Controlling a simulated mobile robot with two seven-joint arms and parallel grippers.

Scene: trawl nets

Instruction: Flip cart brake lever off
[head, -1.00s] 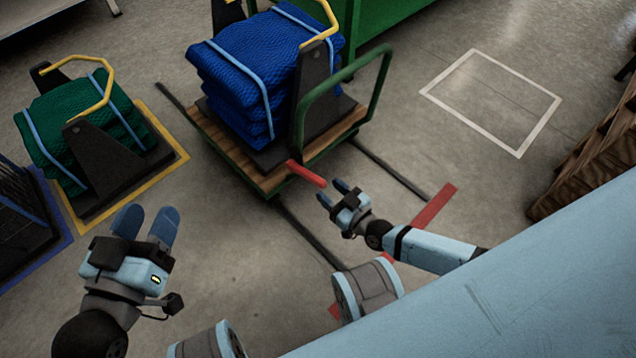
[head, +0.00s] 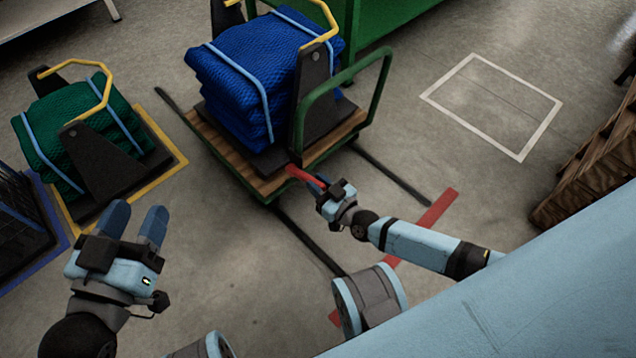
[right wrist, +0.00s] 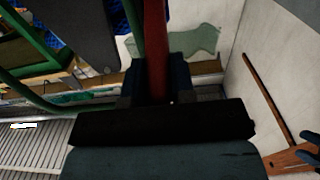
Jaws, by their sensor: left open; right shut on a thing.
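The cart (head: 262,190) has a wooden deck and a green push handle (head: 386,75). It carries a strapped stack of blue netting (head: 235,75). The red brake lever (head: 299,174) sticks out from the cart's near edge. My right gripper (head: 317,186) is shut on the lever's outer end, hiding that end in the head view. In the right wrist view the red lever (right wrist: 154,45) runs up between the dark fingers. My left gripper (head: 133,222) is open and empty at the lower left, away from the cart.
Green netting (head: 75,135) sits on a dark stand inside a yellow floor outline at left. A dark crate (head: 22,225) stands at far left. A white floor outline (head: 490,105) is empty. A wooden rack (head: 595,170) stands at right. Dark rails run along the floor beside the cart.

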